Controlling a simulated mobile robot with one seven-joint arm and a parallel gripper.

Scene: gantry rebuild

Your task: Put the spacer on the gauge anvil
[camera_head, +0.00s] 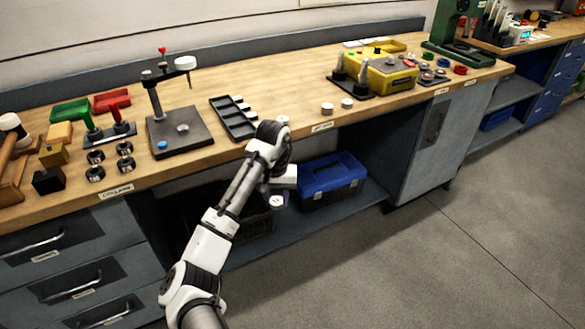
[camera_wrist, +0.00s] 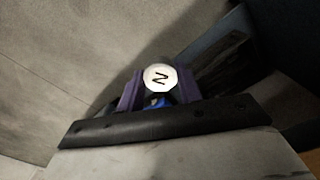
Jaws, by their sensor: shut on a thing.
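The spacer, a white round piece with a dark mark like an N or Z, sits between the purple fingers of my gripper (camera_wrist: 160,88). The spacer (camera_wrist: 160,77) fills the gap between the fingertips in the wrist view. In the head view my gripper (camera_head: 277,203) and the spacer (camera_head: 277,201) are small, below the bench top's front edge, in front of the lower shelf. The gauge stand's dark base (camera_head: 192,143) stands on the bench, up and left of my gripper. A small pale round anvil (camera_head: 183,128) is on that base, and nothing visible lies on it.
A black tray (camera_head: 228,119) with white pieces lies right of the gauge stand. White discs (camera_head: 327,107) lie near the bench's front edge. A blue toolbox (camera_head: 332,178) stands on the lower shelf, right of my gripper. The floor at right is clear.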

